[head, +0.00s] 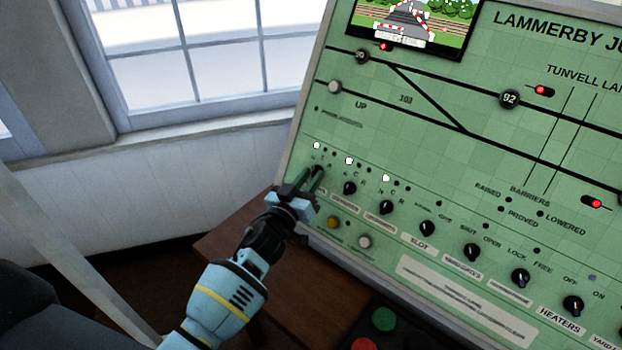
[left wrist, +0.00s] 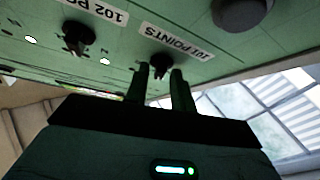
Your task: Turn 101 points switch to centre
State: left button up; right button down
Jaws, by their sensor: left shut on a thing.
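The 101 points switch (left wrist: 160,64) is a small black rotary knob beside its white "101 POINTS" label (left wrist: 170,42) in the left wrist view. My left gripper (left wrist: 161,76) has its two dark fingers on either side of this knob, shut on it. In the head view my left gripper (head: 313,178) reaches the lower left of the green panel (head: 450,150) and hides the knob. A white lamp (head: 317,145) is lit above it. The knob's exact pointing direction is hard to tell. My right gripper is not in view.
The 102 points knob (left wrist: 78,38) is close beside the gripped one. More black knobs, such as the slot knob (head: 427,228), run along the row. A window (head: 220,60) is left of the panel.

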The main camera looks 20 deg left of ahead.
pick_arm(q)
jog(key=m+h, duration=0.2)
jog(key=m, duration=0.1)
jog(key=shift+a, duration=0.2)
jog(key=shift+m+g+h, duration=0.3)
jog(key=shift+m+h, duration=0.1)
jog(key=shift+m, duration=0.4)
jog(key=o, duration=0.7)
jog(key=shift+v, duration=3.85)
jog(key=shift+a, duration=0.1)
jog(key=shift+f, duration=0.1)
